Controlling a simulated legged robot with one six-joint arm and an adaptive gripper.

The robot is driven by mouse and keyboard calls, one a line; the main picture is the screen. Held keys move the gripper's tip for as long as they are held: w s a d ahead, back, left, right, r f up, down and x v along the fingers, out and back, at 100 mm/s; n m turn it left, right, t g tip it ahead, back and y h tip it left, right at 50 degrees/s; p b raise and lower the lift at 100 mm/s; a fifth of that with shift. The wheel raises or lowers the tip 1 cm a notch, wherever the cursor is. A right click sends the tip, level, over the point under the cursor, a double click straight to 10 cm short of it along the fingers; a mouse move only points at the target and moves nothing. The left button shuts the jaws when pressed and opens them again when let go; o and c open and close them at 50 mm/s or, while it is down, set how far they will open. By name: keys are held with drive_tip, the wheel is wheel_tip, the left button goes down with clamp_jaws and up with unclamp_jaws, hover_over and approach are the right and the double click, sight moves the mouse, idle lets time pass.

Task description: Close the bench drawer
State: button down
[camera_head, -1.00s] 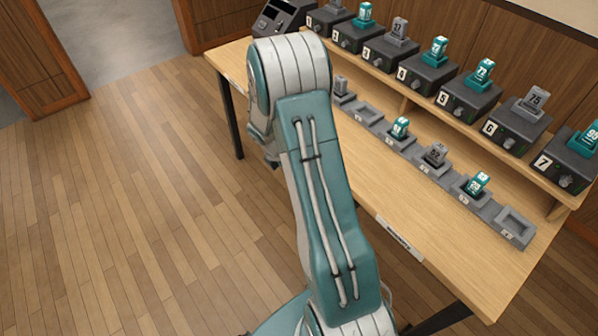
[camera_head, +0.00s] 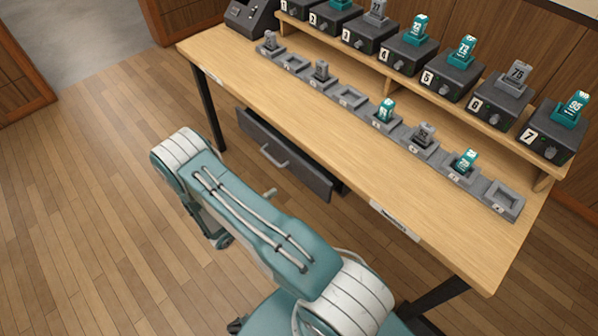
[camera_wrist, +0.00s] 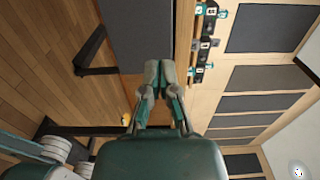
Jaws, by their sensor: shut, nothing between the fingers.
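The bench drawer (camera_head: 285,152) has a dark grey front with a pale bar handle (camera_head: 274,157). In the head view it stands out from under the bench's front edge, partly open; its inside is mostly hidden by the bench top. In the wrist view a dark grey panel, which looks like the drawer front (camera_wrist: 140,32), lies just beyond my fingertips. My gripper (camera_wrist: 160,72) is shut and empty, with its fingers together; I cannot tell whether they touch the panel. In the head view my arm is low, in front of the bench, and hides most of the gripper.
The wooden bench (camera_head: 330,140) carries a row of grey trays (camera_head: 350,97), some holding small teal or grey blocks. Numbered black boxes (camera_head: 408,50) stand on the shelf behind. A dark bench leg (camera_head: 208,108) stands left of the drawer. The wooden floor (camera_head: 90,200) at left is clear.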

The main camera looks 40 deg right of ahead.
sight(304, 168)
drive_tip(key=d, duration=0.8)
drive_tip(key=w+d, duration=0.1)
drive_tip(key=d, duration=0.2)
drive_tip(key=shift+d, duration=0.4)
drive_tip(key=d, duration=0.5)
drive_tip(key=shift+w+d, duration=0.1)
drive_tip(key=shift+w, duration=0.1)
drive_tip(key=s+a, duration=0.1)
drive_tip(key=a, duration=1.3)
drive_tip(key=shift+a, duration=0.15)
